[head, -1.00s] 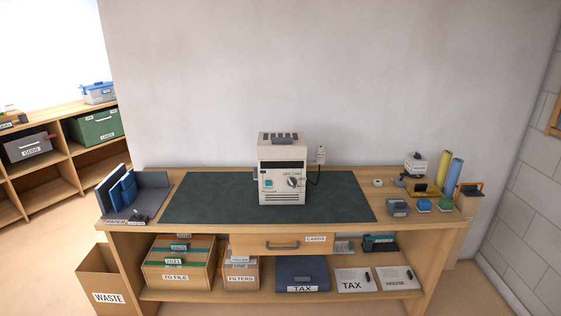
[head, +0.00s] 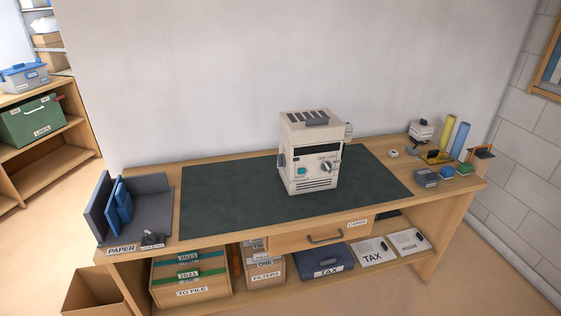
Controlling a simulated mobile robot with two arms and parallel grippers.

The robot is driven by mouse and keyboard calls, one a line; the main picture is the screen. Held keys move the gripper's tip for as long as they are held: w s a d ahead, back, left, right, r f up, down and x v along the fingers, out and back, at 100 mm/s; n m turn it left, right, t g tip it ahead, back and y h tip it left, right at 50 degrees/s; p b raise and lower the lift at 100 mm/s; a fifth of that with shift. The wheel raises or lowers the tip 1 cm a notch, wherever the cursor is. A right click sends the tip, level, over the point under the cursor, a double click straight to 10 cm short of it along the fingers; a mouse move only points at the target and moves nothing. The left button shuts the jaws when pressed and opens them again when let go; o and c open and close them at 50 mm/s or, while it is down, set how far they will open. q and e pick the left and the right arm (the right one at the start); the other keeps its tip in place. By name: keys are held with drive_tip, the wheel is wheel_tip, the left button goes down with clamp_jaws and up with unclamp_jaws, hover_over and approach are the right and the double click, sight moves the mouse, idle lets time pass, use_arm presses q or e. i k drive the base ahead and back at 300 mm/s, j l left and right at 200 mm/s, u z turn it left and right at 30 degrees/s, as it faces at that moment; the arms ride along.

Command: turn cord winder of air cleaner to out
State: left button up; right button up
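The air cleaner (head: 306,158) is a cream box standing upright on the dark green mat (head: 235,198) on the desk. Its top has dark vent slots and a dark handle. Its front has a teal button (head: 301,171) and a grey knob (head: 327,166), with small lettering above the knob that is too small to read surely. A dark round part (head: 282,160) sticks out of its left side. A light plug-like part (head: 348,130) shows behind its right edge. Which part is the cord winder I cannot tell surely. Neither gripper is in view.
A paper sorter (head: 140,205) stands at the desk's left end. Several small boxes, yellow and blue rolls (head: 460,140) and a stapler-like item crowd the right end. A drawer (head: 320,236) and a shelf with bins sit below. The mat around the cleaner is clear.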

sight(282, 160)
drive_tip(key=i+j, duration=0.2)
drive_tip(key=j, duration=0.2)
drive_tip(key=i+j, duration=0.25)
drive_tip(key=j, duration=0.15)
drive_tip(key=i+j+z, duration=0.1)
drive_tip(key=j, duration=0.3)
drive_tip(key=i, duration=0.1)
